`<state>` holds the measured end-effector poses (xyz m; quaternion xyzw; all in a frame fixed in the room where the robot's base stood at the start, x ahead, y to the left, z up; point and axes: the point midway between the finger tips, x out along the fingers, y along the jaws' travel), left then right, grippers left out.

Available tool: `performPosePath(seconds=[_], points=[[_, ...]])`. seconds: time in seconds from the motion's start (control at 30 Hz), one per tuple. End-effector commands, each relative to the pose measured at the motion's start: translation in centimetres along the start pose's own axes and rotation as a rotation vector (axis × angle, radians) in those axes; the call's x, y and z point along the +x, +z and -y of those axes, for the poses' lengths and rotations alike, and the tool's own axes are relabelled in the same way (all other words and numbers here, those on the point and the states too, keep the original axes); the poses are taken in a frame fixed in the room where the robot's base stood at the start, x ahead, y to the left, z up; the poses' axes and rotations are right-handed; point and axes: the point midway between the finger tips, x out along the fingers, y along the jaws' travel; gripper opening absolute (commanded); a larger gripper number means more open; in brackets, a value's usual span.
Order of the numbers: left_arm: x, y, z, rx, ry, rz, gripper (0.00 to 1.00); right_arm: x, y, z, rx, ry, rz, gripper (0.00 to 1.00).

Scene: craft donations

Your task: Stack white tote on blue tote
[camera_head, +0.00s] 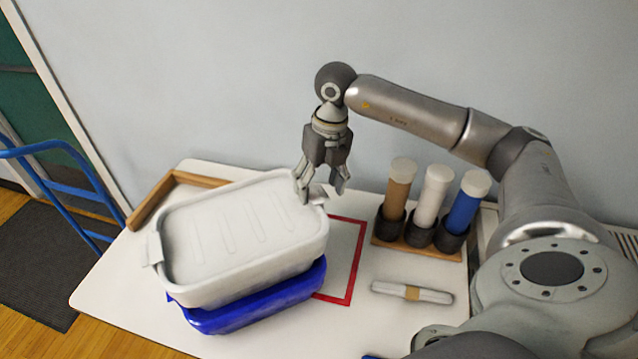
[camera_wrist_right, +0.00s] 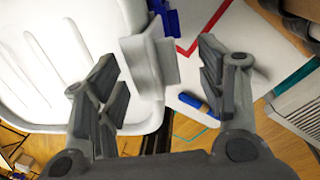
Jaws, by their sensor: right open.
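The white tote (camera_head: 235,235) sits on top of the blue tote (camera_head: 262,304) at the left of the table. The blue tote shows only along the front and lower right, and the white tote hides the rest. Whether the two rims line up all round I cannot tell. My right gripper (camera_head: 321,193) is open at the white tote's right end handle. In the right wrist view the handle (camera_wrist_right: 150,62) of the white tote (camera_wrist_right: 60,50) stands between the parted fingers, with gaps visible. A bit of the blue tote (camera_wrist_right: 166,16) shows beyond it. My left gripper is out of view.
A red outline (camera_head: 352,262) on the table (camera_head: 385,325) lies partly under the totes. A rack (camera_head: 418,246) with brown, white and blue tubes stands right. A banded white roll (camera_head: 412,292) lies in front. A wooden strip (camera_head: 150,200) edges the back left; a blue cart frame (camera_head: 75,185) stands left.

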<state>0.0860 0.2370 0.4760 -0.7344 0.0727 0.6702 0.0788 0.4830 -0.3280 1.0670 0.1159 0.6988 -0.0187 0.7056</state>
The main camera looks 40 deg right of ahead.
Motion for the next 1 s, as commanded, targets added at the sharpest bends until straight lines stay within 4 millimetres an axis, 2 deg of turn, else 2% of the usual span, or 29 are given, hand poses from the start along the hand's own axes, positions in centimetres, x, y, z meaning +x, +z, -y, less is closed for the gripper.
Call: performPosePath(seconds=[0.17,0.4,0.6,0.77,1.0], points=[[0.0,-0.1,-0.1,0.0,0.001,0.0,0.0,-2.6,0.1,0.0,0.0,0.002,0.007,0.64],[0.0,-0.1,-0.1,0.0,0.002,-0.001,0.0,-7.9,0.1,-0.1,-0.001,0.005,0.008,0.64],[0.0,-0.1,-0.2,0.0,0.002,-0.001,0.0,-10.9,0.1,-0.1,-0.001,0.005,0.006,0.64],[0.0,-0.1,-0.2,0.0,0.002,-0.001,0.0,-11.8,0.1,-0.1,-0.001,0.004,0.005,0.64],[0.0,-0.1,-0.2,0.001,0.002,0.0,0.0,-11.9,0.1,-0.1,-0.001,0.004,0.004,0.64]])
